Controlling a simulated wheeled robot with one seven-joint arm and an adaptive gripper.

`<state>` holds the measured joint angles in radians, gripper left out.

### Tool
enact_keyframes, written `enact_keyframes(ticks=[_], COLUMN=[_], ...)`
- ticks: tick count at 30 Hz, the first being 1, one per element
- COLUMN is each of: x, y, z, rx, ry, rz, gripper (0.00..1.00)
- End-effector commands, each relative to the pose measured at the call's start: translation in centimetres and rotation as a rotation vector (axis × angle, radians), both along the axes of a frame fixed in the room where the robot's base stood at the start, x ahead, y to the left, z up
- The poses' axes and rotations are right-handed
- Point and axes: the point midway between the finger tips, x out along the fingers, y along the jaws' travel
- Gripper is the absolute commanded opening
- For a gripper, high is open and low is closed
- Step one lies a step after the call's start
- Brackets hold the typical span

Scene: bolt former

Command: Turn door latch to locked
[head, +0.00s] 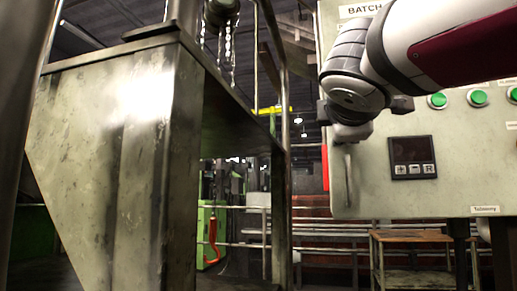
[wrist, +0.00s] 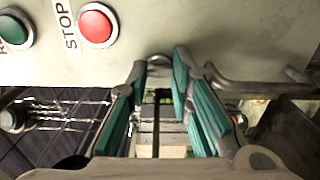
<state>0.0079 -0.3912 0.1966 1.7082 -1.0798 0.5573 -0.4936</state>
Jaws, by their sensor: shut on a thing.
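The door latch (wrist: 159,60) is a small rounded metal piece at the cabinet panel's edge in the wrist view. My gripper (wrist: 160,72) has teal-padded fingers, one on each side of the latch, and is shut on it. The fingers hide part of the latch, so I cannot tell its turn angle. In the head view my gripper (head: 350,132) is at the left edge of the cabinet (head: 365,190), and my wrist hides the latch there.
A metal bar handle (wrist: 275,87) is close to the right finger; it also shows in the head view (head: 348,175). A red STOP button (wrist: 96,26) and a dark display (head: 412,157) are on the panel. A large metal housing (head: 115,160) stands left, with a gap between.

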Motion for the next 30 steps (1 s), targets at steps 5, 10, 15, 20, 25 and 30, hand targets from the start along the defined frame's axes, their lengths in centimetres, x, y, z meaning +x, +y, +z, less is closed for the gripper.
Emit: enact_keyframes(ticks=[5,10,15,20,25,30], x=[0.1,0.0,-0.2,-1.8,-5.1,-8.3], y=[0.0,0.0,0.1,0.6,1.7,2.7], z=[-0.1,-0.1,0.0,0.1,0.1,0.0], rx=[0.000,0.000,0.000,-0.001,0.000,-0.001], ry=[0.002,0.001,0.000,-0.002,-0.004,-0.002], rz=[0.001,0.000,0.001,0.001,0.002,0.001], gripper=[0.41,0.41,0.41,0.41,0.41,0.41])
